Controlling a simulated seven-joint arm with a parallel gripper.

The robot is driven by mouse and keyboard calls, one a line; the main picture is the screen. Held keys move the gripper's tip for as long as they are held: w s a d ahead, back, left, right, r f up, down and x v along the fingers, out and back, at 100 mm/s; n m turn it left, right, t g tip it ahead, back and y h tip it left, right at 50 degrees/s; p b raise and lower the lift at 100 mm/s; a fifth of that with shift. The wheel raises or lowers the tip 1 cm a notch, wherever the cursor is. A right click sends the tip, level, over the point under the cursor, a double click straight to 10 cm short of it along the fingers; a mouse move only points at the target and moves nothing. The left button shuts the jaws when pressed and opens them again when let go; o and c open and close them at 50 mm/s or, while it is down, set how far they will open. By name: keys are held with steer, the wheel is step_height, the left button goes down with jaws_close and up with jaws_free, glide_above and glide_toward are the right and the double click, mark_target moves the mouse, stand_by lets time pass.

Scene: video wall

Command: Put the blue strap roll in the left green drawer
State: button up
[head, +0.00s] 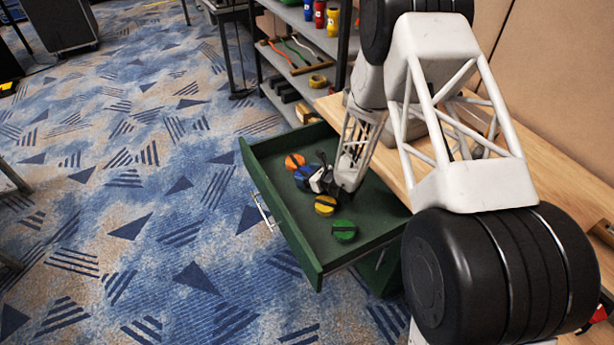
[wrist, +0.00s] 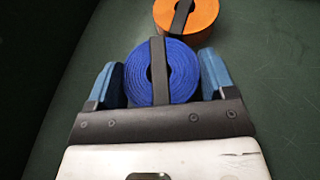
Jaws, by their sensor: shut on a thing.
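The blue strap roll (wrist: 162,75) has a dark band across it and sits between the two blue-padded fingers of my gripper (wrist: 162,85) in the wrist view. My gripper is shut on it. In the head view my gripper (head: 322,180) reaches down inside the open green drawer (head: 290,235), and the blue roll is mostly hidden by it there. In the wrist view the roll is over or on the drawer's green floor; I cannot tell whether it touches.
An orange roll (head: 294,161) lies just beyond my gripper, also in the wrist view (wrist: 187,15). A wooden worktop (head: 385,165) borders the drawer. Shelves (head: 310,50) stand behind.

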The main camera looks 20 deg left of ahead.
steer(key=shift+f, duration=0.25)
steer(key=shift+f, duration=0.15)
steer(key=o, duration=1)
steer(key=shift+d+r, duration=0.1)
steer(key=shift+r, duration=0.1)
steer(key=shift+v, duration=5.85)
steer(key=shift+s, duration=0.1)
